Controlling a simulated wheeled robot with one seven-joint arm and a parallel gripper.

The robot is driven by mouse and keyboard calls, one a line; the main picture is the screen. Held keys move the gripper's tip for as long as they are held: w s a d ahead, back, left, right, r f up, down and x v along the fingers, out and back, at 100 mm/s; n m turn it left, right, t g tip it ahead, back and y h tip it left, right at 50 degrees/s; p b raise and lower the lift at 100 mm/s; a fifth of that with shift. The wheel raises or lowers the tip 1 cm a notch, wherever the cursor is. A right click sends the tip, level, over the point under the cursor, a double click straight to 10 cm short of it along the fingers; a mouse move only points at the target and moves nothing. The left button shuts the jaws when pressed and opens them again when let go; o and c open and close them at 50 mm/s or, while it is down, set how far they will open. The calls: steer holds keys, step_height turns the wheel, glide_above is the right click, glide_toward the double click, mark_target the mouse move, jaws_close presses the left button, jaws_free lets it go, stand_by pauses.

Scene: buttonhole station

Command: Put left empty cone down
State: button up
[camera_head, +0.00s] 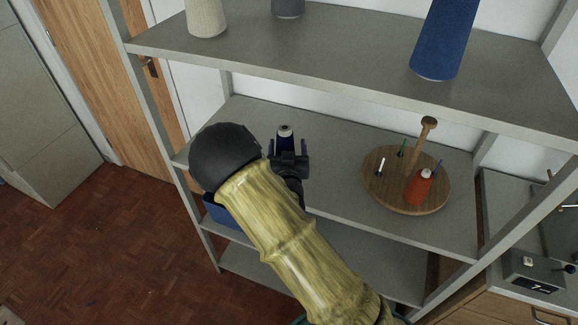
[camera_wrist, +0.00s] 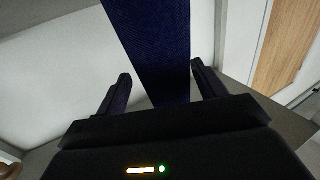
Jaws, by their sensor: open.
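A dark blue cone with a pale top (camera_head: 285,131) stands at the left of the middle shelf (camera_head: 325,143), partly hidden by my gripper. In the wrist view the cone (camera_wrist: 150,40) runs between my fingers, with a dark blue textured surface. My gripper (camera_head: 289,156) is at the cone on its near side. It also shows in the wrist view (camera_wrist: 161,80), open, with a gap visible between the cone and each finger. The cone's base is hidden, so its contact with the shelf cannot be seen.
A round wooden stand (camera_head: 385,193) with a peg, a red spool (camera_head: 418,187) and small sticks is right on the middle shelf. The upper shelf (camera_head: 330,45) holds a large blue cone (camera_head: 445,38), a cream cone (camera_head: 206,18) and a grey one (camera_head: 288,6). A blue bin (camera_head: 222,214) is lower left.

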steer(key=s+b, duration=0.2)
steer(key=s, duration=0.9)
steer(key=shift+s+d+b, duration=0.15)
steer(key=shift+b, duration=0.25)
steer(key=d+g, duration=0.1)
steer(key=w+d+f+m+g+h, duration=0.1)
steer(key=d, duration=0.1)
steer(key=d+f+m+g, duration=0.1)
steer(key=shift+w+d+f+h, duration=0.15)
steer(key=shift+w+d+h, duration=0.1)
steer(key=shift+h, duration=0.15)
steer(key=d+g, duration=0.1)
steer(key=s+d+f+g, duration=0.1)
steer(key=g, duration=0.1)
steer(key=d+g, duration=0.1)
steer(key=d, duration=0.1)
steer(key=shift+s+f+m, duration=0.25)
steer(key=shift+s+m, duration=0.05)
steer(key=shift+s, duration=0.1)
steer(key=s+d+r+n+g, duration=0.1)
steer(key=s+d+r+g, duration=0.1)
steer(key=s+d+g, duration=0.2)
steer(key=s+d+r+n+g, duration=0.1)
steer(key=s+d+g, duration=0.3)
steer(key=s, duration=0.6)
steer(key=shift+s+d+r+y, duration=0.3)
steer(key=shift+d+r+y, duration=0.1)
steer(key=shift+d+r, duration=0.25)
